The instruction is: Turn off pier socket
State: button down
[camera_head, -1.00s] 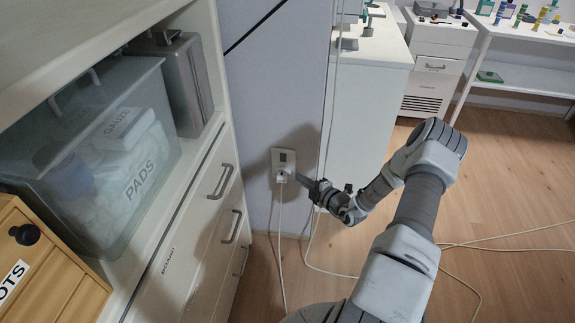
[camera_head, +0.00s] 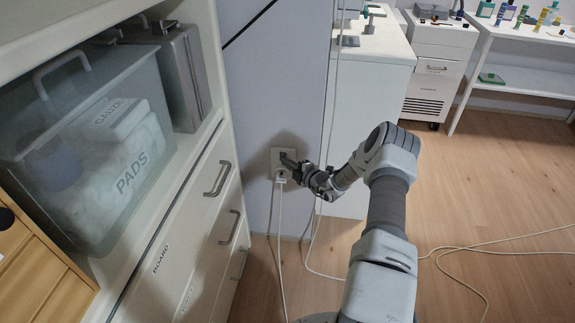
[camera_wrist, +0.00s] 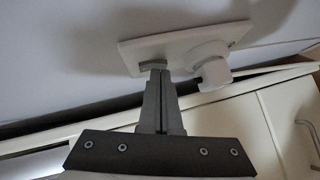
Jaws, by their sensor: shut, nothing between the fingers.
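The pier socket (camera_head: 278,160) is a pale plate on the grey-blue wall, left of my gripper in the head view. A white plug (camera_head: 281,177) with a white cable sits in its lower part. In the wrist view the socket plate (camera_wrist: 140,55) runs across the top, with the plug (camera_wrist: 212,72) to the right. My gripper (camera_head: 286,160) is shut and empty. In the wrist view its fingertips (camera_wrist: 154,66) are at a small dark grey switch (camera_wrist: 153,64) on the plate, which they partly hide. I cannot tell the switch's position or whether the tips touch it.
A white cabinet with drawers (camera_head: 208,230) stands close on the left, holding a clear bin (camera_head: 95,150) and a grey case (camera_head: 185,75). A white cabinet (camera_head: 365,110) stands behind my arm. White cables trail over the wooden floor, which is open at right.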

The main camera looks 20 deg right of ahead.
jog(key=shift+f, duration=0.1)
jog(key=shift+w+d+f+b, duration=0.2)
jog(key=shift+w+d+b, duration=0.15)
jog(key=shift+b, duration=0.2)
jog(key=shift+f, duration=0.1)
jog(key=shift+s, duration=0.1)
dwell(0.6)
